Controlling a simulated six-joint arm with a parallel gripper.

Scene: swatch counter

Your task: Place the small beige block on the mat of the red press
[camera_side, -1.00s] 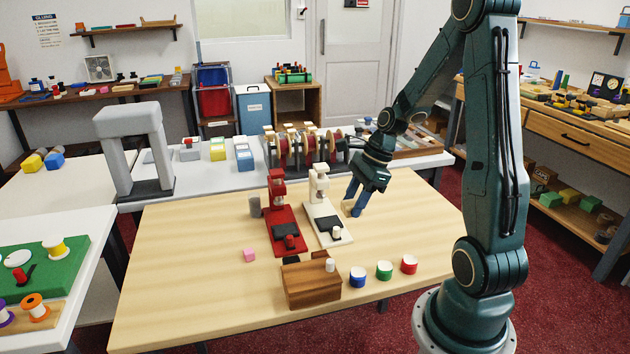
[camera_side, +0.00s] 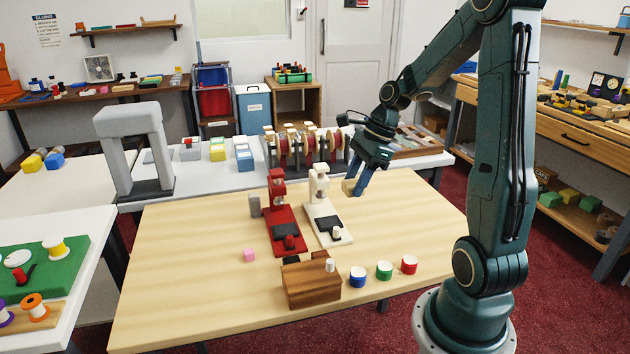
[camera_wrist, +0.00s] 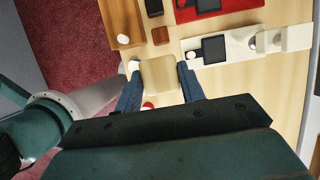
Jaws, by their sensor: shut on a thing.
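My gripper (camera_side: 358,190) is shut on the small beige block (camera_side: 348,187) and holds it above the table, to the right of the white press (camera_side: 322,212). In the wrist view the beige block (camera_wrist: 160,80) sits between the two blue fingers (camera_wrist: 160,85). The red press (camera_side: 283,222) stands left of the white press, with a dark mat (camera_side: 285,230) on its base. In the wrist view part of the red press (camera_wrist: 222,8) shows at the top edge, with its dark mat (camera_wrist: 184,3) partly cut off.
A wooden box (camera_side: 312,287) stands at the front, with blue (camera_side: 358,278), green (camera_side: 384,271) and red (camera_side: 408,265) round pots to its right. The table's left part is clear.

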